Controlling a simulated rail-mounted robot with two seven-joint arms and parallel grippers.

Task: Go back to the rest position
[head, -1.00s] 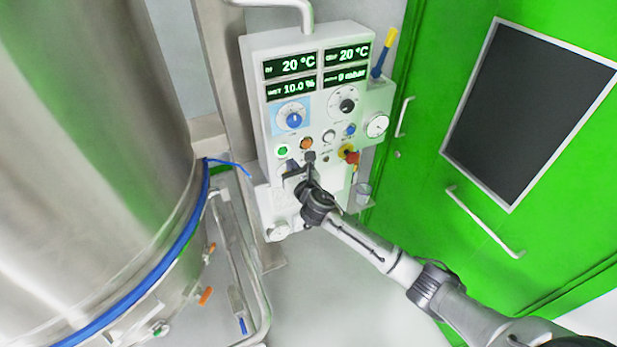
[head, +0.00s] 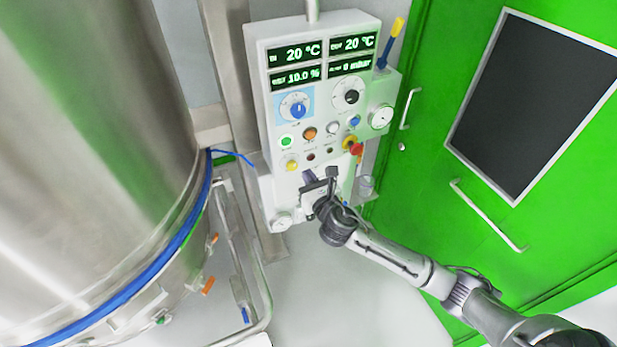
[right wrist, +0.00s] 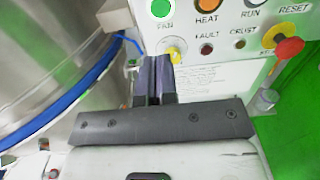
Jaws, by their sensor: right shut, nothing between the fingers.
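My right gripper (head: 312,178) is in front of the lower part of the white control panel (head: 262,100), below the row of small lamps and buttons. Its two dark fingers (right wrist: 153,78) are together with nothing between them in the right wrist view. They point toward the panel, below a yellow knob (right wrist: 172,48) and left of a white printed label (right wrist: 215,80). The yellow knob also shows uncovered in the head view (head: 291,165). I cannot tell the exact gap between fingertips and panel. My left gripper is not in view.
A large steel vessel (head: 80,130) with a blue band stands at left. A red-topped switch (head: 356,149) juts from the panel right of the gripper. A green door (head: 435,150) with a dark window is at right. Grey floor (head: 330,300) lies open below my right arm.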

